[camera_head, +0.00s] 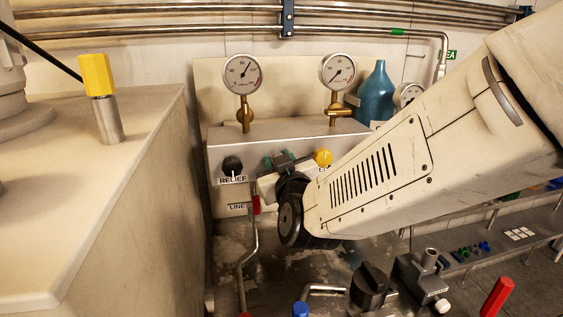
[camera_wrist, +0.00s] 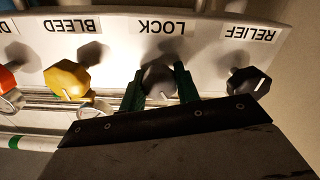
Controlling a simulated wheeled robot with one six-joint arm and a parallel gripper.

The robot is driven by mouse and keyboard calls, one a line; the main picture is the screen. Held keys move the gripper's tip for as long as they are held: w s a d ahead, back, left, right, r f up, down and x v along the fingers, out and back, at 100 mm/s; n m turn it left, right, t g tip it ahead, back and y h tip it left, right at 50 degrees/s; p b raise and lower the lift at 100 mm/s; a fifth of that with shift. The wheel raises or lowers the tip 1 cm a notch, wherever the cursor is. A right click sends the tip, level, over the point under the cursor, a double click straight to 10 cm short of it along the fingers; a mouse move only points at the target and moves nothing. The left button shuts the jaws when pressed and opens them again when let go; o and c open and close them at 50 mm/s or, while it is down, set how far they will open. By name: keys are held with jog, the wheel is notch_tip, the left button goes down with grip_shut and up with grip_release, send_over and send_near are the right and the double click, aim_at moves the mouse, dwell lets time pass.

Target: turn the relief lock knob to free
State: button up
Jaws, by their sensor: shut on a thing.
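In the wrist view, which shows the panel labels upside down, the dark grey lock knob (camera_wrist: 157,80) sits by the LOCK label. A short pale mark on its face points toward the lower edge of the picture, slightly to the right. My gripper (camera_wrist: 159,84) has one green finger on each side of this knob and is shut on it. In the head view, my gripper (camera_head: 281,160) is at the panel front, between the black relief knob (camera_head: 232,166) and the yellow bleed knob (camera_head: 324,157). The lock knob and its label are hidden there by my gripper and arm.
The relief knob (camera_wrist: 248,83) and yellow bleed knob (camera_wrist: 68,79) stand close on either side of my fingers. An orange-red knob (camera_wrist: 8,78) is beyond. Two gauges (camera_head: 242,73) rise above the panel. A red-handled pipe valve (camera_head: 256,205) is below left of my gripper.

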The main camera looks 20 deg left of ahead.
jog(key=n, duration=0.6)
jog(key=shift+f, duration=0.1)
jog(key=n, duration=0.5)
jog(key=shift+n, duration=0.4)
jog(key=o, duration=1)
jog(key=shift+c, duration=0.2)
jog(key=v, duration=0.7)
jog(key=shift+s+d, duration=0.3)
